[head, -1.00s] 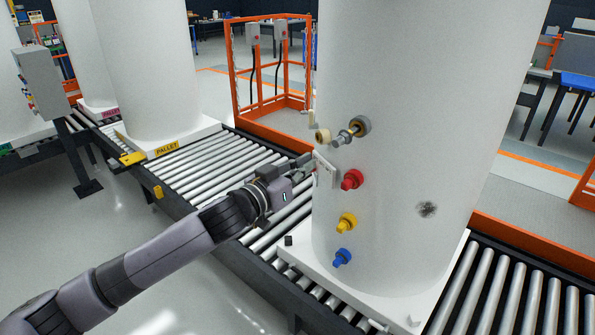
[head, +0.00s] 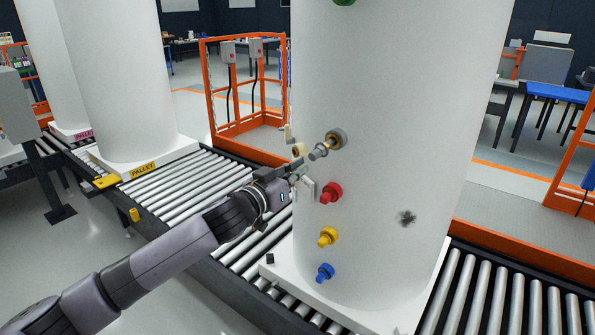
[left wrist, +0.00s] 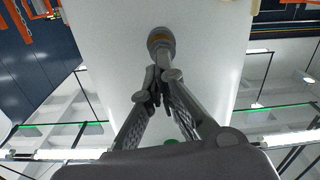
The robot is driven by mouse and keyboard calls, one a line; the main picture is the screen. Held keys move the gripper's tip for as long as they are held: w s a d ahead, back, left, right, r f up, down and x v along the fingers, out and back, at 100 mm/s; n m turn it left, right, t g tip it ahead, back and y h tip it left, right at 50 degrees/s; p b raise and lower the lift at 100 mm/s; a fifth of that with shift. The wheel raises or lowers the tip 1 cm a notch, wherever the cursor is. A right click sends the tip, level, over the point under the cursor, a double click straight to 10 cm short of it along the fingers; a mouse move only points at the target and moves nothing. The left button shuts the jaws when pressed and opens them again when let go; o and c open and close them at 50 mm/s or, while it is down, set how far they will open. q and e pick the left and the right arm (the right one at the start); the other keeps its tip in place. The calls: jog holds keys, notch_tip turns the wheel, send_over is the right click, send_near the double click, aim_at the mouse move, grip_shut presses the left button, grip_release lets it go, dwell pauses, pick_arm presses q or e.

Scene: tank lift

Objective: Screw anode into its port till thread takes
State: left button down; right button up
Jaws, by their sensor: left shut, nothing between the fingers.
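The white tank (head: 400,60) stands upright. A grey rod-like fitting with a rounded end (head: 319,152), apparently the anode, sticks out of a round port with a brass-coloured ring (head: 338,139) on the tank's side. In the left wrist view the port ring (left wrist: 160,40) and the rod (left wrist: 164,62) lie straight ahead of the fingers. My left gripper (head: 298,172) is shut and empty, just below and left of the rod's outer end; whether the tips touch it I cannot tell. How deep the thread sits is hidden. My right gripper is not in view.
Red (head: 331,192), yellow (head: 327,236) and blue (head: 325,272) plugs stick out below the port. A pale plate (head: 304,188) stands close behind my left fingers. The tank's white pallet (head: 284,283) rests on a roller conveyor (head: 155,187). An orange guard frame (head: 207,85) stands behind.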

aim_at(313, 160)
pick_arm(q)
jog(key=shift+w+d, duration=0.1)
jog(key=shift+w, duration=0.1)
jog(key=shift+x, duration=1.25)
jog(key=shift+x, duration=1.05)
dwell(0.5)
